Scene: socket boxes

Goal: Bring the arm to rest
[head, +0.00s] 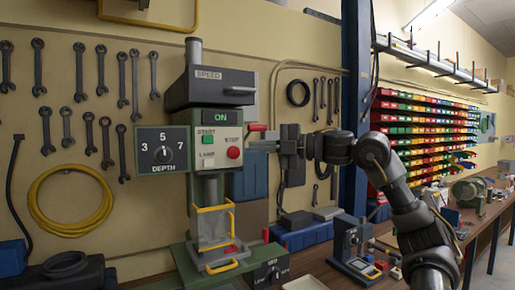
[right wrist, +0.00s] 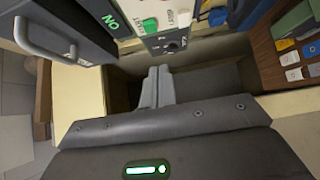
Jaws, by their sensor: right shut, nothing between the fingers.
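My right arm (head: 412,210) reaches in from the lower right of the head view, bent at the elbow, with its forearm roughly level. My right gripper (head: 256,145) points left and sits just right of the drill press control panel (head: 207,148), near the red STOP button. I cannot tell whether it touches the machine. In the right wrist view the fingers (right wrist: 152,84) are together with nothing between them, below the panel (right wrist: 166,38) and its green button. My left gripper is not in view.
The drill press (head: 208,88) stands on a green base (head: 195,270), with its ON sign lit green. Wrenches and a yellow cable (head: 38,203) hang on the left wall. A blue post (head: 356,60) stands behind my arm. A small device (head: 350,245) sits on the bench.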

